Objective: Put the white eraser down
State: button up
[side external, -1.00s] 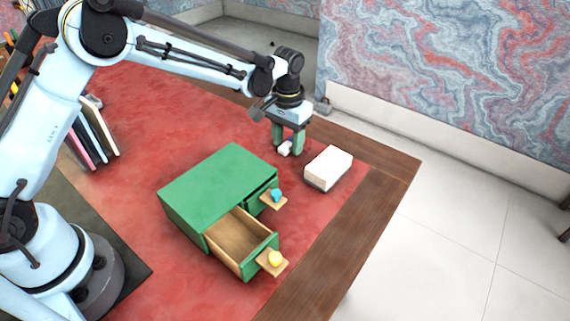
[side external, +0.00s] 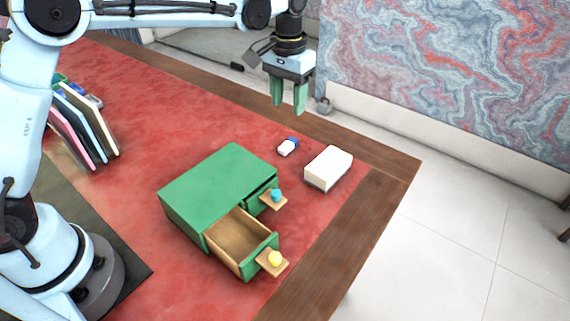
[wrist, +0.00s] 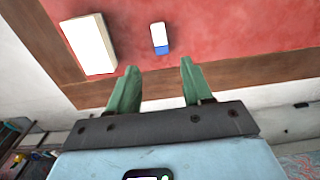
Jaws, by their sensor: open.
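The white eraser (side external: 287,148), with a blue end, lies on the red leather desk top (side external: 150,100) between the green drawer box and a white block. It also shows in the wrist view (wrist: 159,36), blue end toward my gripper. My gripper (side external: 288,108) is open and empty, raised above the desk near its far edge. In the wrist view its two green fingers (wrist: 156,80) are spread apart, and the eraser is clear of them.
Several books (side external: 85,125) stand at the left.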

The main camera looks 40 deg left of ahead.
jog(key=s+a+r+t, duration=0.3)
jog(key=s+a+r, duration=0.1)
jog(key=s+r, duration=0.4)
jog(key=s+a+f+t, duration=0.1)
jog(key=s+f+t, duration=0.1)
jog(key=s, duration=0.4)
jog(key=s+a+f+t, duration=0.2)
jog(key=s+f, duration=0.1)
jog(key=s, duration=0.3)
jog(key=shift+s+a+f, duration=0.2)
jog(key=shift+s+a, duration=0.05)
jog(key=shift+s, duration=0.05)
jog(key=shift+o, duration=0.5)
